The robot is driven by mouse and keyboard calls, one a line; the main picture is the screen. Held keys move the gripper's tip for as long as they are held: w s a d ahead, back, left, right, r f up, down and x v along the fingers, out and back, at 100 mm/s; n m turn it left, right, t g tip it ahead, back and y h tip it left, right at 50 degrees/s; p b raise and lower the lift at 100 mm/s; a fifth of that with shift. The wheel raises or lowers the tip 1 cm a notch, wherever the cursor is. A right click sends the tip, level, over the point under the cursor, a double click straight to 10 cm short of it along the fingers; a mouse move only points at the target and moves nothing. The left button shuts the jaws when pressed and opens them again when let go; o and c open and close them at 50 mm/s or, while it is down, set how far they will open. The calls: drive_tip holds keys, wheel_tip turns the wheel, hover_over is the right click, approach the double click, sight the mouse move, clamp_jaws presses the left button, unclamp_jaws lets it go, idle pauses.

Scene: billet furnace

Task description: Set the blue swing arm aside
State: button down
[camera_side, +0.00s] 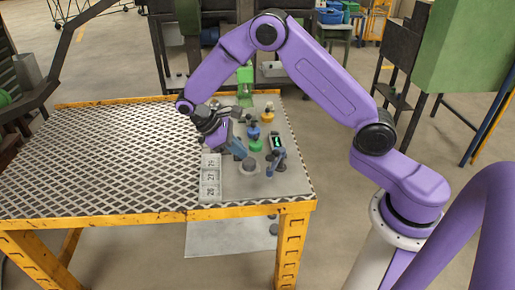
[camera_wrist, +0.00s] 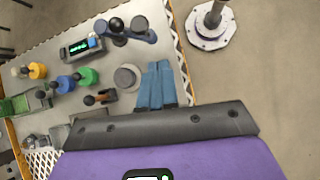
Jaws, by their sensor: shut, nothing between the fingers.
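The blue swing arm (camera_side: 276,163) stands near the right edge of the grey plate in the side view. It looks like a steel-blue bar with a dark knob. In the wrist view the bar (camera_wrist: 143,36) lies at the top, with black knobs standing over it. My gripper (camera_side: 239,152) is above the plate, to the left of the swing arm and apart from it.
A grey round cylinder (camera_wrist: 127,77) stands beside my fingers. A small display box (camera_side: 276,142) is behind the swing arm. Green (camera_side: 256,146), blue (camera_side: 253,133) and yellow (camera_side: 267,115) knobbed pieces stand farther back. A numbered tray (camera_side: 210,178) lies left. The mesh tabletop (camera_side: 100,150) is clear.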

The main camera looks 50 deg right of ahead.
sight(271, 159)
drive_tip(key=w+d+r+m+t+y, duration=0.1)
drive_tip(key=w+d+r+m+y, duration=0.15)
drive_tip(key=w+r, duration=0.3)
drive_tip(key=s+d+f, duration=0.4)
drive_tip(key=s+f, duration=0.3)
drive_tip(key=f, duration=0.1)
drive_tip(key=shift+f+y, duration=0.2)
drive_tip(key=shift+y, duration=0.25)
drive_tip(key=shift+n, duration=0.25)
drive_tip(key=shift+s+d+n+t+h, duration=0.15)
drive_tip(key=shift+s+n+t+h, duration=0.3)
drive_tip(key=shift+s+n, duration=1.25)
